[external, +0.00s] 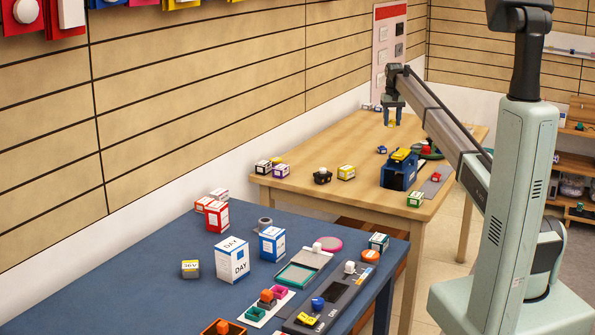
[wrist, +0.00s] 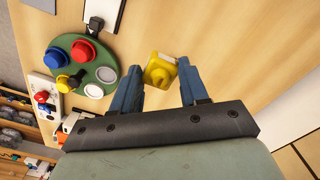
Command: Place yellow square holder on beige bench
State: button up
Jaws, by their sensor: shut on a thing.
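My gripper (external: 393,112) is over the far part of the beige bench (external: 335,140), pointing down. It is shut on the yellow square holder (wrist: 158,69), which sits between the two blue-grey fingertips (wrist: 158,74) in the wrist view. The holder has a square base with a raised round middle. In the external view it is a small yellow patch (external: 392,123) under the fingers, low over the bench top. I cannot tell whether it touches the wood. The bare bench top (wrist: 235,50) fills much of the wrist view.
A green palette (wrist: 80,66) with red, blue and yellow pieces lies left of the fingers in the wrist view. A cluttered blue bench (external: 130,270) is in front.

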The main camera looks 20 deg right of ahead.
notch_tip(320, 180, down, 14)
jog(key=shift+s+r, duration=0.1)
jog(key=shift+s, duration=0.05)
dwell(0.6)
jog(key=o, duration=1.1)
notch_tip(320, 180, up, 12)
dwell(0.4)
